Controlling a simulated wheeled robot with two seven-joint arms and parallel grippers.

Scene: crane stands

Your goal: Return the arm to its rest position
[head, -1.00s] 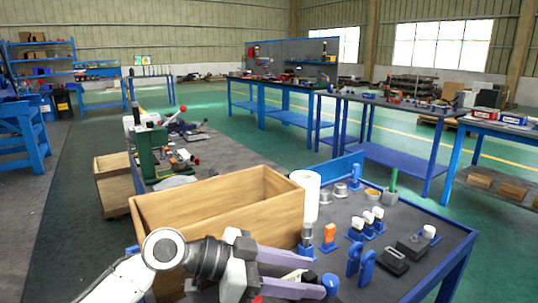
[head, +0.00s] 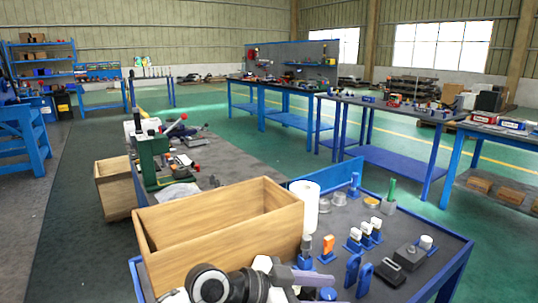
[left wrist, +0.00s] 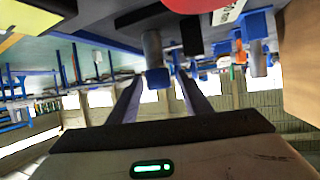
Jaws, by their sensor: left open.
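My left gripper (head: 325,286) is low at the bottom edge of the head view, over the near part of the blue-edged bench, just right of the wooden box. Much of its arm is cut off by the frame. In the left wrist view, which looks upside down, its two fingers (left wrist: 160,84) are spread apart with nothing clearly held. A grey cylinder with a blue end (left wrist: 153,60) shows past the fingertips; I cannot tell how near it is. My right gripper is not in view.
The open wooden box (head: 220,225) stands close beside my left arm. On the bench top (head: 325,240) are a white roll (head: 310,207), an orange-topped item (head: 328,245), blue stands (head: 358,272) and a dark block (head: 410,256). Other benches stand beyond across the floor.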

